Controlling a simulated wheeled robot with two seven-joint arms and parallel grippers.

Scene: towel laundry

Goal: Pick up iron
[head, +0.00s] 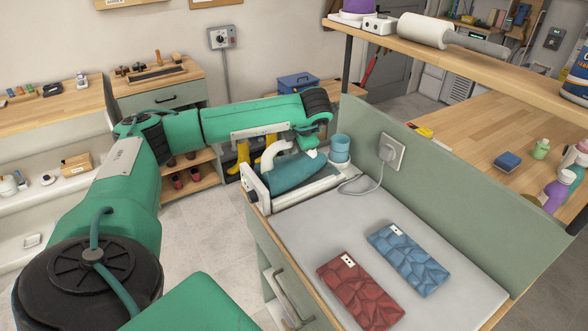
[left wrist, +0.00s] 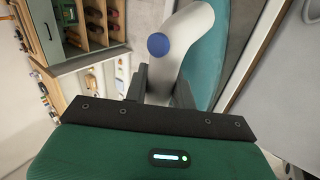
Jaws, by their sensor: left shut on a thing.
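The iron has a teal body (head: 298,172) and a curved white handle. It is at the far left end of the grey-topped counter, on or just above a white rest (head: 312,192); I cannot tell whether it touches. My left gripper is shut on the iron's white handle. In the left wrist view the fingers (left wrist: 160,88) sit on both sides of the handle (left wrist: 186,25), which has a blue round button. The teal body also shows behind it (left wrist: 228,45). In the head view my wrist hides the fingertips. My right gripper is not in view.
A red folded towel (head: 361,291) and a blue one (head: 408,258) lie on the counter (head: 325,228). A teal cup (head: 340,148) stands beside the iron. A white cord runs to the wall socket (head: 391,151) on the green panel (head: 460,185). The counter's near left is clear.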

